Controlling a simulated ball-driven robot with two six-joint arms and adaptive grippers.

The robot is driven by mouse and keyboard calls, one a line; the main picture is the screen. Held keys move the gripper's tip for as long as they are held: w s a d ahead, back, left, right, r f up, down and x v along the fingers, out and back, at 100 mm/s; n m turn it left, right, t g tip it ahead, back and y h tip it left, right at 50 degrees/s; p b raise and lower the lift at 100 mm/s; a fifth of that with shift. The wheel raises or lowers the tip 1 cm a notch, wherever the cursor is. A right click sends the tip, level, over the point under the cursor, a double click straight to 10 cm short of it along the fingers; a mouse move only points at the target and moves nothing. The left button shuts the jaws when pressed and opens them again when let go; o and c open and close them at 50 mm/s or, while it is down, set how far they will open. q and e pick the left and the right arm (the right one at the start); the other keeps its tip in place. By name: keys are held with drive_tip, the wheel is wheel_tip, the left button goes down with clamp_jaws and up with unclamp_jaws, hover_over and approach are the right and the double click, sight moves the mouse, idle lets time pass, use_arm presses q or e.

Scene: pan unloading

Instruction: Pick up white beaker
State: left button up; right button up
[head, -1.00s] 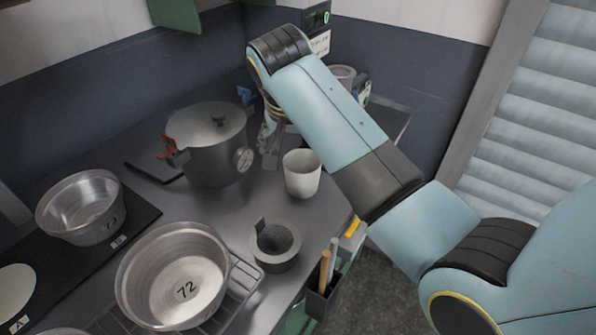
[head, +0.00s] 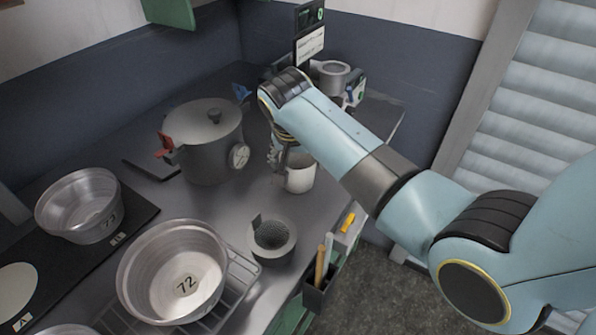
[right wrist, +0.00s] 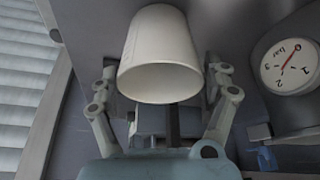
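The white beaker (head: 301,178) stands upright on the grey worktop, to the right of the pressure pot. My right gripper (head: 281,162) is low beside it and covers its left side in the head view. In the right wrist view the beaker (right wrist: 160,48) fills the space between the two spread fingers of my right gripper (right wrist: 161,78), with its open rim toward the camera. The fingers look open on either side of it; the beaker hides part of the finger pads, so contact is not clear. My left gripper is not in view.
A lidded pressure pot (head: 204,148) with a gauge stands close to the left of the gripper. A dark grey cup (head: 272,246) stands nearer the front edge. Metal pans (head: 170,277) sit at the left. A device with a round grey top (head: 333,76) is behind my arm.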

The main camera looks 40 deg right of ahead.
drive_tip(key=c, duration=0.7)
drive_tip(key=shift+c, duration=0.2)
